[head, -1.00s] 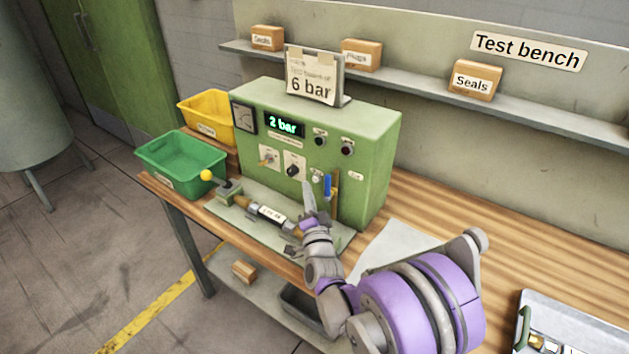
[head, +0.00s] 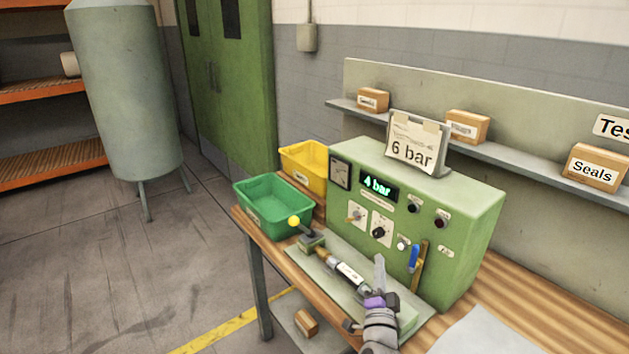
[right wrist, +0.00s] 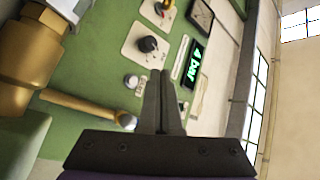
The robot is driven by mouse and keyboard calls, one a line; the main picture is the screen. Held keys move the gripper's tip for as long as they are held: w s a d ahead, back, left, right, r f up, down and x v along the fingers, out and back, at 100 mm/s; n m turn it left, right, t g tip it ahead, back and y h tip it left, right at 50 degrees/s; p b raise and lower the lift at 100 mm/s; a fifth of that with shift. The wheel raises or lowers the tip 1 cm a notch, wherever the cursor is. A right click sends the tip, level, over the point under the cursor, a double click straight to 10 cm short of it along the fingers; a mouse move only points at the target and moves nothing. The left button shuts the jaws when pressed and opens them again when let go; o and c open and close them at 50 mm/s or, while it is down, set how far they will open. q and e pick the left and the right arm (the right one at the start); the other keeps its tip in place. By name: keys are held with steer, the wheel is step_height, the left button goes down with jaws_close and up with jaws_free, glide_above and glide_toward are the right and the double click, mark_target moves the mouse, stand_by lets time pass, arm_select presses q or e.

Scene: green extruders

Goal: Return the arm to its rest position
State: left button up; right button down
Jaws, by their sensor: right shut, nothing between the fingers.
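My right gripper (head: 379,275) is in front of the green test box (head: 470,215), over the front part of the bench. In the right wrist view its fingers (right wrist: 160,88) are together and empty, pointing toward the panel. They look apart from the knobs, though the exact gap is hard to tell. The display (head: 377,186) reads 4 bar; it also shows in the right wrist view (right wrist: 195,64). A black knob (head: 378,232) and a blue-handled lever (head: 414,258) are on the panel. My left gripper is not in view.
A cylinder fitting (head: 349,273) lies on the plate before the box, beside a yellow-knobbed lever (head: 294,221). Green (head: 268,207) and yellow (head: 305,165) bins stand at the left end. A 6 bar sign (head: 412,145) stands on top. The floor at left is clear.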

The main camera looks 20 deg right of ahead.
steer(key=shift+a+r, duration=0.1)
steer(key=shift+a, duration=0.15)
steer(key=s+a+n+g+y+p, duration=0.3)
steer(key=s+a+n+g+y, duration=0.2)
steer(key=s+a+n+y, duration=0.4)
steer(key=s+a+f+n+g+p, duration=0.1)
steer(key=s+f+n+g, duration=0.1)
steer(key=s, duration=0.4)
steer(key=s+a+f+n+g, duration=0.1)
steer(key=s+f+n+g, duration=0.1)
steer(key=s, duration=0.4)
steer(key=s+a+f+n+g+h+p, duration=0.1)
steer(key=s+a+f+n+g, duration=0.1)
steer(key=s, duration=0.4)
steer(key=n+g, duration=0.1)
steer(key=g, duration=0.1)
steer(key=shift+f+g+p, duration=0.15)
steer(key=shift+g+p, duration=0.15)
steer(key=shift+p, duration=0.05)
stand_by(3.4)
